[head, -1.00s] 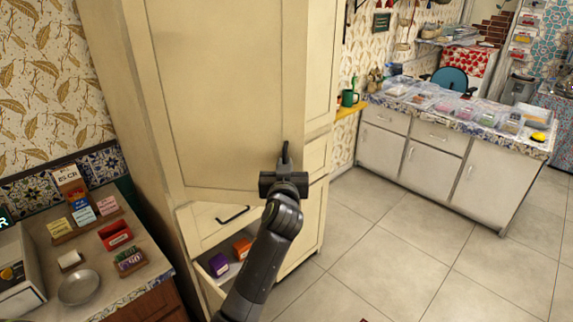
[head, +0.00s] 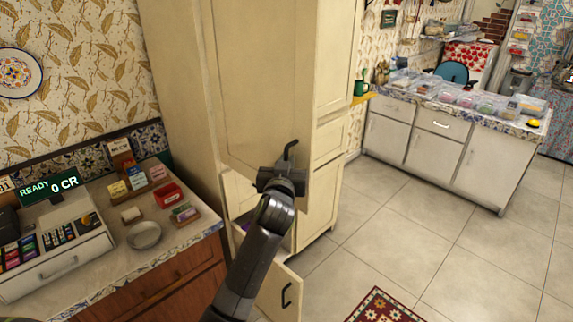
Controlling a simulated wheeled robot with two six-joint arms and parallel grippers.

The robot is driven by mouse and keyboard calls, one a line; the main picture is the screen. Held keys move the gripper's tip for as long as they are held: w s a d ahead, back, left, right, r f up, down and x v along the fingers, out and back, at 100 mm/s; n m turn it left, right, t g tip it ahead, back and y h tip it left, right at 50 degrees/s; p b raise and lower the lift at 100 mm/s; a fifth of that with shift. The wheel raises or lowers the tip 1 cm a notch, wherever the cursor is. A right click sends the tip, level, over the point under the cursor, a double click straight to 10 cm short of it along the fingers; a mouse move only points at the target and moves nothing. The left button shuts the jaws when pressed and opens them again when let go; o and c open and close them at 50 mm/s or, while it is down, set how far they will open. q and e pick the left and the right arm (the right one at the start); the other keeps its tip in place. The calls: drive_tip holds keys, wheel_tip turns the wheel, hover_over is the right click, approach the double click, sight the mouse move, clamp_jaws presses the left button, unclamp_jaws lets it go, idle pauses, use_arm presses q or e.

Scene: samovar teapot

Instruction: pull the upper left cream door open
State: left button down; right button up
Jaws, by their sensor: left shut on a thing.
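The upper left cream door (head: 262,75) belongs to the tall cream cabinet. It stands ajar, its free right edge swung out toward me and its lower edge slanting down to the right. Its dark handle (head: 291,149) sits near the lower right corner. My left gripper (head: 285,168) is shut on this handle, and the jaws hide part of it. My left arm comes up from the bottom and covers part of the cabinet below. What is behind the door is hidden. My right gripper is not in view.
A lower cream panel (head: 281,292) with a black handle stands out from the cabinet below, near my forearm. At the left is a counter (head: 105,262) with a cash register (head: 50,245) and a metal bowl (head: 144,235). The tiled floor (head: 430,240) at right is clear, with a red rug (head: 383,306).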

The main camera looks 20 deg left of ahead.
use_arm(q)
drive_tip(key=shift+s+a, duration=0.15)
drive_tip(key=shift+s, duration=0.15)
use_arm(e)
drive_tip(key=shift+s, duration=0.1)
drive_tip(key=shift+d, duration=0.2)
use_arm(q)
drive_tip(key=c, duration=1.6)
unclamp_jaws()
drive_tip(key=shift+a, duration=0.1)
drive_tip(key=shift+c, duration=0.2)
drive_tip(key=shift+f, duration=0.1)
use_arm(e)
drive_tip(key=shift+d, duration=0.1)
